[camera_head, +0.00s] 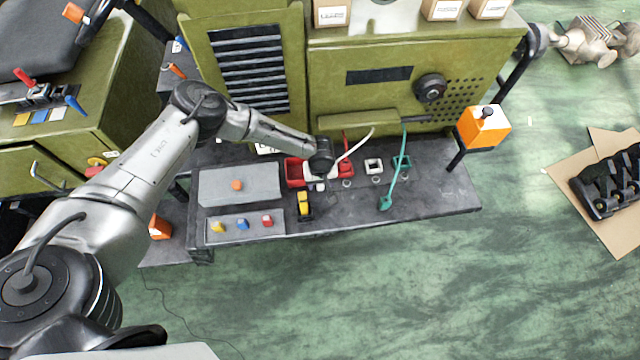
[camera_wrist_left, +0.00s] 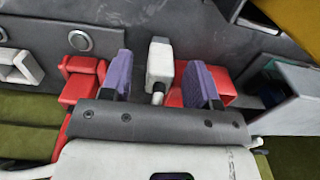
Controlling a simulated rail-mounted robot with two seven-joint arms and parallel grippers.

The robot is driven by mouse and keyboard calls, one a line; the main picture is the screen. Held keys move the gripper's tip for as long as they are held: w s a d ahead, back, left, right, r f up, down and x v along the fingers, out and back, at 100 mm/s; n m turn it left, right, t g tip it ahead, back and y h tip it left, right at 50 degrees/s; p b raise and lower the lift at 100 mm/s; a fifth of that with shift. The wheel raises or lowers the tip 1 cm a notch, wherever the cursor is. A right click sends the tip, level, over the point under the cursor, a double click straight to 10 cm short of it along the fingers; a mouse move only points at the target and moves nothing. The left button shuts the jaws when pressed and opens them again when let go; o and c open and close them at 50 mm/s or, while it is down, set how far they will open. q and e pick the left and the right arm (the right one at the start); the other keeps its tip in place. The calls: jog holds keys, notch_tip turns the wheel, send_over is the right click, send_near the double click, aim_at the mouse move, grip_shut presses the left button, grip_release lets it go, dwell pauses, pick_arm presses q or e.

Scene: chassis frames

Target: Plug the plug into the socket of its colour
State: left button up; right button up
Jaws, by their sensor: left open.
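A white plug (camera_wrist_left: 160,65) stands between the two purple-padded fingers of my left gripper (camera_wrist_left: 160,82) in the left wrist view. The fingers are open, with gaps on both sides of it. In the head view the left gripper (camera_head: 320,172) is low over the bench and hides most of the plug. A white cable (camera_head: 355,145) runs to it from the cabinet. A white square socket (camera_head: 374,166) stands to the right, beside a teal socket (camera_head: 402,162). A red socket (camera_head: 346,170) is nearer the gripper. A teal plug (camera_head: 386,203) on a teal cable lies on the bench.
A red holder (camera_head: 293,172) is just left of the gripper. A yellow-and-black item (camera_head: 305,205) lies in front. A grey box (camera_head: 212,187) and a panel with coloured knobs (camera_head: 240,225) take the bench's left. An orange box (camera_head: 485,128) stands at the right end.

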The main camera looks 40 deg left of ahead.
pick_arm(q)
grip_shut()
dwell(0.5)
